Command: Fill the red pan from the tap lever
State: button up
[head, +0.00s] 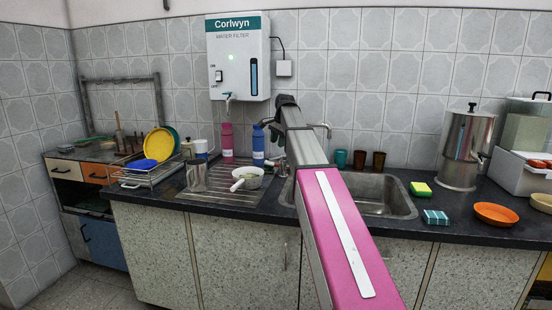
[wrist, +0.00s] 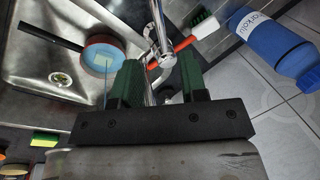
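The red pan (wrist: 88,54) is in the sink in the wrist view, with a black handle to the upper left and a blue-grey inside. A thin pale streak (wrist: 105,88) runs from over the pan toward my gripper; it looks like water. The chrome tap (wrist: 160,45) stands beside the sink, with a red bar (wrist: 184,44) by it that may be its lever. My gripper (wrist: 160,82) is open, its green fingers apart on either side of the tap's line of sight; contact is unclear. In the head view the tap spout (head: 326,128) shows, while my arm hides the pan.
A blue bottle (wrist: 272,43) is close on the right in the wrist view. A yellow-green sponge (head: 420,189) lies right of the sink.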

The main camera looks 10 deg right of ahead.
aim_at(275, 159)
jog(key=x, duration=0.8)
grip_shut()
